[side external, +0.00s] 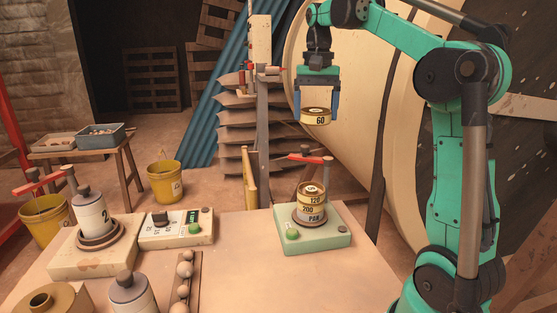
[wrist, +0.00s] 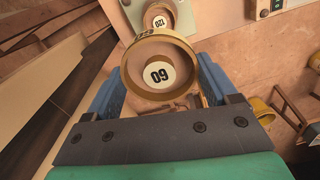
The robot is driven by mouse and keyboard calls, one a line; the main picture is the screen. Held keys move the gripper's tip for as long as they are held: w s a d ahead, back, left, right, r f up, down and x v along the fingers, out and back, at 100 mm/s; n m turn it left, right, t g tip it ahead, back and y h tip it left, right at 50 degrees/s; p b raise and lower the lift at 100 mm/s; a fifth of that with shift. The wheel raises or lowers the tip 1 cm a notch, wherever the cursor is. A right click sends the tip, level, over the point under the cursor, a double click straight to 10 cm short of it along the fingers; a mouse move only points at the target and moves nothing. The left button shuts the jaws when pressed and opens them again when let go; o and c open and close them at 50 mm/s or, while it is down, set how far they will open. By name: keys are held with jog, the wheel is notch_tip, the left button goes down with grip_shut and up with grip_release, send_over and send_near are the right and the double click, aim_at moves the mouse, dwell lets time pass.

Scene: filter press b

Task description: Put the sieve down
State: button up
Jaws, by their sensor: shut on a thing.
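My gripper (side external: 316,108) is shut on a round brass-coloured sieve marked 60 (side external: 316,120), one blue finger on each side. It holds the sieve level in the air, clear above the table. In the wrist view the sieve (wrist: 160,58) sits between the blue fingers, with its 60 label towards the camera. Below it in the side view, a stack (side external: 311,204) marked 120, 200 and PAN stands on a pale green base (side external: 332,240). The stack's top, labelled 120 (wrist: 159,20), shows beyond the held sieve in the wrist view. The held sieve and the stack are apart.
A red-handled clamp (side external: 312,159) on a post rises beside the stack. A control box (side external: 176,230), a weight-like cylinder (side external: 92,215) on a block and a row of balls (side external: 185,268) stand left on the table (side external: 245,270). The table's front middle is bare.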

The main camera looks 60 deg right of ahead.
aim_at(315, 110)
notch_tip(315, 110, down, 15)
jog(key=shift+r, duration=0.1)
dwell(0.4)
jog(key=shift+f, duration=0.2)
jog(key=o, duration=1.2)
jog(key=shift+c, duration=0.2)
notch_tip(315, 110, up, 12)
jog(key=shift+f, duration=0.1)
jog(key=shift+a+r, duration=0.15)
jog(key=shift+r, duration=0.05)
jog(key=a+f+n+t, duration=0.2)
jog(key=a+f+n, duration=0.1)
jog(key=a, duration=0.3)
jog(key=s+a+f+n+t, duration=0.1)
jog(key=a+f+n+t, duration=0.1)
jog(key=a+f+n, duration=0.2)
jog(key=s+a+f+n+t, duration=0.1)
jog(key=a+f+n+t, duration=0.2)
jog(key=a, duration=0.6)
jog(key=shift+a+f+n, duration=0.3)
jog(key=shift+a+n, duration=0.1)
jog(key=shift+n, duration=0.2)
